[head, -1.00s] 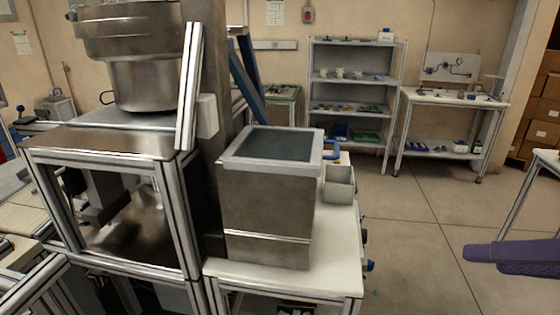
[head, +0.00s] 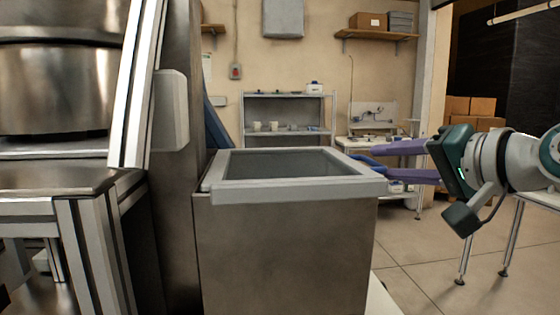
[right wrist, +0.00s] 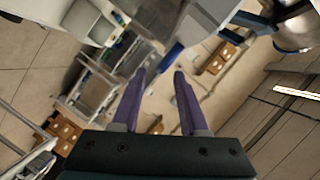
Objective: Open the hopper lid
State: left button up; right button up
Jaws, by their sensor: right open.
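The steel hopper (head: 285,255) stands in the middle of the head view. Its lid (head: 300,192), a pale grey frame around a dark pane, lies flat on top and is shut. A blue handle (head: 366,160) sticks out from the lid's right side. My right gripper (head: 378,163), with purple fingers, comes in from the right and is open at the handle. In the right wrist view, the blue handle (right wrist: 171,57) shows just ahead of the open fingertips (right wrist: 160,76). I cannot tell whether they touch it. My left gripper is out of view.
A steel bowl machine (head: 60,85) and an upright metal profile (head: 138,85) stand close on the hopper's left. Shelves (head: 290,130) and a workbench (head: 375,142) are behind. The floor (head: 430,265) at the right is open.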

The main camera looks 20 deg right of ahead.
aim_at(372, 163)
jog(key=shift+x, duration=2.25)
grip_shut()
